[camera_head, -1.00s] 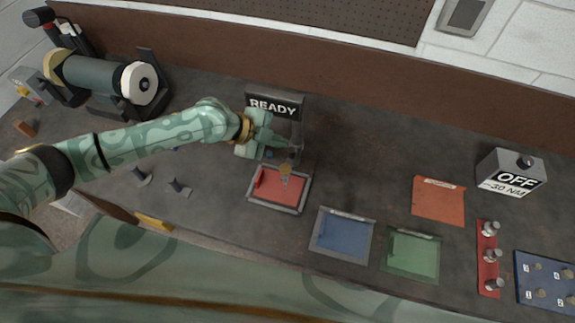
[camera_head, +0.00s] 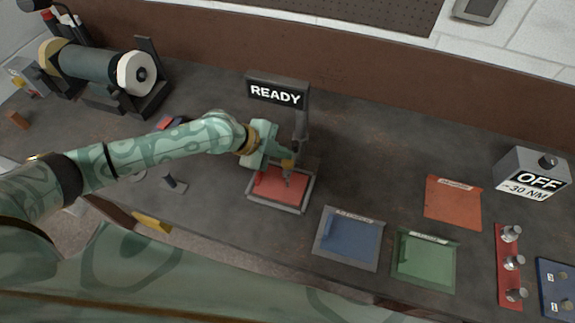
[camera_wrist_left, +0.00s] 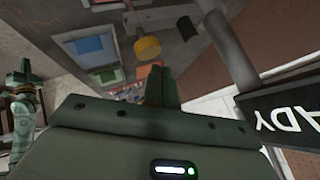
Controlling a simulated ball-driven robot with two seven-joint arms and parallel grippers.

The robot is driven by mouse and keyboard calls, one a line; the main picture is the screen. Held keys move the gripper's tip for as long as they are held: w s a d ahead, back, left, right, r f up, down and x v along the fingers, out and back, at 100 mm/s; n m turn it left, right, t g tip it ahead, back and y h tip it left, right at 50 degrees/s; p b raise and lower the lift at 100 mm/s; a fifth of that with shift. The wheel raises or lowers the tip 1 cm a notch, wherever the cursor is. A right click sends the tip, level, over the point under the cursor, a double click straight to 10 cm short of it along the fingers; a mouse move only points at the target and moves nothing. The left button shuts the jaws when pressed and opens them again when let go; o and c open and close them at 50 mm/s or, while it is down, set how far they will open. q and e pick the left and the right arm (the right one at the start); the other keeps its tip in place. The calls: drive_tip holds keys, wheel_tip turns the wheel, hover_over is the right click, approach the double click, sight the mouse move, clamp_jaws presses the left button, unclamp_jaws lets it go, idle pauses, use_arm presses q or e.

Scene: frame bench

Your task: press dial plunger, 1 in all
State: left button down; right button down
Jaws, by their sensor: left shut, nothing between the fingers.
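The dial plunger shows as a small yellow cap (camera_head: 287,163) on the stand under the READY sign (camera_head: 275,93), above a framed red pad (camera_head: 278,186). A narrow grey tip shows below the cap. In the left wrist view the yellow cap (camera_wrist_left: 147,47) is close beyond my fingers. My left gripper (camera_head: 280,157) is shut and empty, right by the cap; I cannot tell whether it touches. In the left wrist view its shut fingers (camera_wrist_left: 161,88) point toward the cap. What looks like my right gripper (camera_wrist_left: 22,80) is small at that view's left edge.
The stand's grey post (camera_head: 301,128) rises close beside the left gripper. A blue tray (camera_head: 349,239), a green tray (camera_head: 425,260) and an orange mat (camera_head: 453,203) lie to the right. A grey OFF box (camera_head: 533,172) stands far right. A roller machine (camera_head: 95,75) is at back left.

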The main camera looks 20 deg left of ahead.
sight(287, 162)
idle(1.3)
use_arm(q)
drive_tip(key=shift+f, duration=0.1)
idle(0.6)
drive_tip(key=shift+f, duration=0.15)
drive_tip(key=shift+f+b, duration=0.2)
drive_tip(key=shift+b, duration=0.1)
drive_tip(key=shift+f+b, duration=1.05)
drive_tip(key=shift+f, duration=0.2)
idle(1.0)
drive_tip(key=shift+r, duration=0.1)
drive_tip(key=shift+r+p, duration=1.45)
drive_tip(key=shift+r, duration=0.15)
